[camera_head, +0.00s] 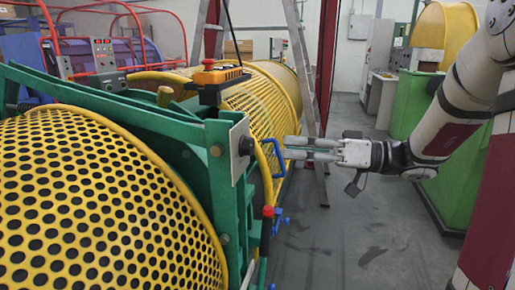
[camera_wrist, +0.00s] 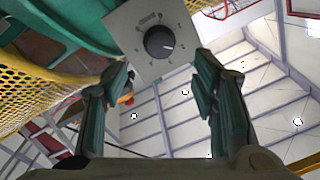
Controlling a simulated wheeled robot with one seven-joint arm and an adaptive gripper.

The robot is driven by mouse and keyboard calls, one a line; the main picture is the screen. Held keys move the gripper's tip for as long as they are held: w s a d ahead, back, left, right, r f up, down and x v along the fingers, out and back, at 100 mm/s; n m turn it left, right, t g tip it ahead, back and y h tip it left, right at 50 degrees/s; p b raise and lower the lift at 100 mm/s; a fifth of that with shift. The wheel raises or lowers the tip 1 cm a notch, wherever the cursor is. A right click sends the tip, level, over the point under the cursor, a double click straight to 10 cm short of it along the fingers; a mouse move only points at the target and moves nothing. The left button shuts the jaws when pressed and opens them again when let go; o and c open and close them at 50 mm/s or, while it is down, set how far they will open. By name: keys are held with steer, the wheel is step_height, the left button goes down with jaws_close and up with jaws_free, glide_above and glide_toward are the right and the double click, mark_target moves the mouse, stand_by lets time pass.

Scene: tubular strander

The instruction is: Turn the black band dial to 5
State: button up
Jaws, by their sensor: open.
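The black band dial (camera_wrist: 159,42) is a round knob on a pale square plate (camera_wrist: 125,28), ahead of my fingers in the wrist view. Its white pointer mark points toward the right of that view. Small marks ring the dial, too small to read surely. In the head view the dial (camera_head: 246,146) sticks out from the plate (camera_head: 237,160), seen nearly edge-on, on the green frame. My gripper (camera_head: 287,147) is open and empty, its fingertips just right of the dial and apart from it. In the wrist view the fingers (camera_wrist: 161,78) stand apart below the dial.
A blue handle (camera_head: 272,158) and yellow bar sit close to the plate and fingertips. A red-topped lever (camera_head: 267,212) stands below. A yellow perforated guard (camera_head: 100,200) fills the left. The grey floor (camera_head: 350,235) under my arm is clear.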

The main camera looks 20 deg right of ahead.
mark_target(253, 146)
steer(key=x, duration=0.8)
steer(key=c, duration=1.2)
